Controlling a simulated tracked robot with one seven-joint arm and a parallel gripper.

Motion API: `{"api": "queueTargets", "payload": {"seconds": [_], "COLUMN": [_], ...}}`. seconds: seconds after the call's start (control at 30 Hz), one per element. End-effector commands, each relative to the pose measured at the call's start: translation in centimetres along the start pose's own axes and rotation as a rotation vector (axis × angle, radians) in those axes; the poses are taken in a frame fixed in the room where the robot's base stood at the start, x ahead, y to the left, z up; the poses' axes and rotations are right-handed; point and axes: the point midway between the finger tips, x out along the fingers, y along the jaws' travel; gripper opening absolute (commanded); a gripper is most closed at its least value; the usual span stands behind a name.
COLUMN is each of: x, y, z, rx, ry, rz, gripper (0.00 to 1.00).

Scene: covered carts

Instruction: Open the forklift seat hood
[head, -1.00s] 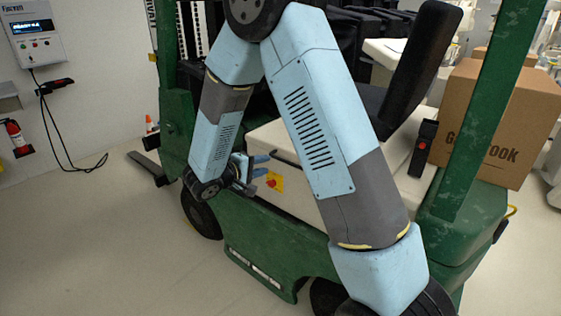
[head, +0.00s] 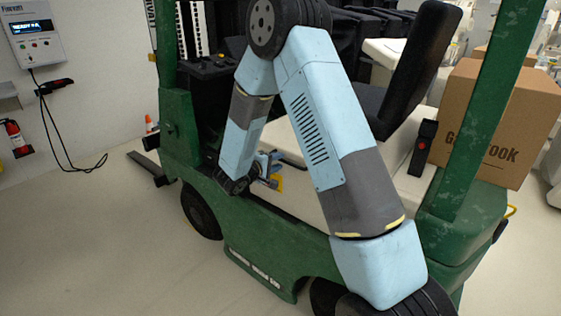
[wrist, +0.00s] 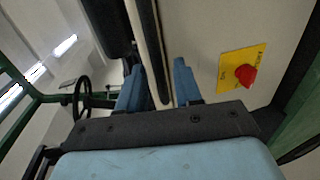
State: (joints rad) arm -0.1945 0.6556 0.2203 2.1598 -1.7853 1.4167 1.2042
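The seat hood (head: 308,176) is the cream box under the black seat (head: 405,90) of the green forklift; it looks closed. A dark bar, seemingly its handle (head: 290,161), runs along its upper edge near my gripper. My gripper (head: 272,166) is at the hood's left front, partly hidden by my arm. In the wrist view my gripper (wrist: 158,78) has its two blue fingers apart. The dark bar (wrist: 152,50) shows between them against the cream panel; I cannot tell whether either finger touches it.
A yellow plate with a red knob (wrist: 245,76) is on the panel right of the fingers. A steering wheel (wrist: 82,98) is at the left. A green post (head: 485,120) and a cardboard box (head: 500,125) stand at the right. The floor at front left (head: 110,240) is clear.

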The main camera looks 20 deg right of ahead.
Motion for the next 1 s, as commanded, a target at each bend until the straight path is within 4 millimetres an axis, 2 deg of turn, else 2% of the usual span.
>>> {"api": "queueTargets", "payload": {"seconds": [0.1,0.23,0.6,0.93,1.0], "x": [1.5,2.3,2.6,2.6,2.6], "y": [0.0,0.0,0.0,0.0,-0.1], "z": [0.0,0.0,-0.1,-0.1,0.0], "rx": [0.001,0.001,0.000,-0.001,-0.001], "ry": [-0.002,0.000,0.001,0.001,0.001], "rz": [-0.001,0.000,0.000,-0.001,-0.001], "gripper": [0.34,0.34,0.33,0.02,0.00]}}
